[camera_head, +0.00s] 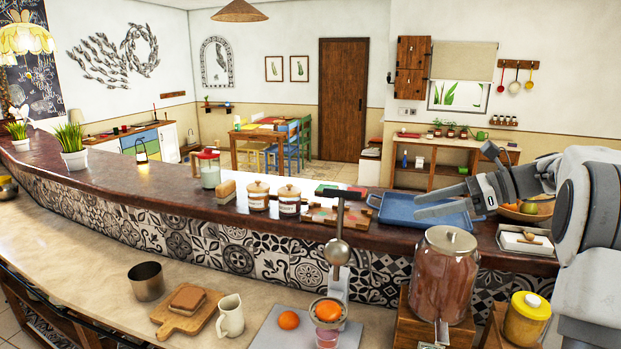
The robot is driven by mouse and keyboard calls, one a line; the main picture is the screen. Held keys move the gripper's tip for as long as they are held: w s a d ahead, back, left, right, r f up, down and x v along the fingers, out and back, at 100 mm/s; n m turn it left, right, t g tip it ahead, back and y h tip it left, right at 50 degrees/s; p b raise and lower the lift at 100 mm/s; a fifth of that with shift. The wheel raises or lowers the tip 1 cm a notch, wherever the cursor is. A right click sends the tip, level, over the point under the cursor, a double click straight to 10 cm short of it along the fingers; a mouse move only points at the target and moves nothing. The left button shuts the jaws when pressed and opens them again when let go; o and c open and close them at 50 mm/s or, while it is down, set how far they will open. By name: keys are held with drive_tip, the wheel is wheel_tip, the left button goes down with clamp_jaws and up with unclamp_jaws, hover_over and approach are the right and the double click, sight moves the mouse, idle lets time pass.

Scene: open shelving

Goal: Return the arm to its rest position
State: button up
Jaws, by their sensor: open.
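My gripper (440,203) is at the end of my arm, which reaches in from the right edge. It points left over the raised dark counter (165,190). Its grey fingers are apart with nothing between them. The gripper is in front of or above a blue tray (400,209); the gap between them cannot be judged from this view. My arm hides part of the counter's right end.
On the raised counter are two lidded jars (258,196), a white box (525,240) and a bowl of fruit (527,209).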

drive_tip(key=s+a+f+n+g+h+b, duration=0.1)
drive_tip(key=s+a+f+n+h, duration=0.15)
drive_tip(key=s+a+n, duration=0.35)
drive_tip(key=s+a+f+n+h+b, duration=0.1)
drive_tip(key=s+a+n+h, duration=0.3)
drive_tip(key=s, duration=0.5)
drive_tip(key=s+f+n+t+h+b, duration=0.1)
drive_tip(key=s+f+n+h, duration=0.2)
drive_tip(key=s, duration=0.4)
drive_tip(key=s+f+n+t+h+b, duration=0.1)
drive_tip(key=s+f+n+h, duration=0.2)
drive_tip(key=s+f+n, duration=0.3)
drive_tip(key=shift+s+d+f+n, duration=0.15)
drive_tip(key=shift+s+d+n, duration=0.05)
drive_tip(key=shift+s+n, duration=0.9)
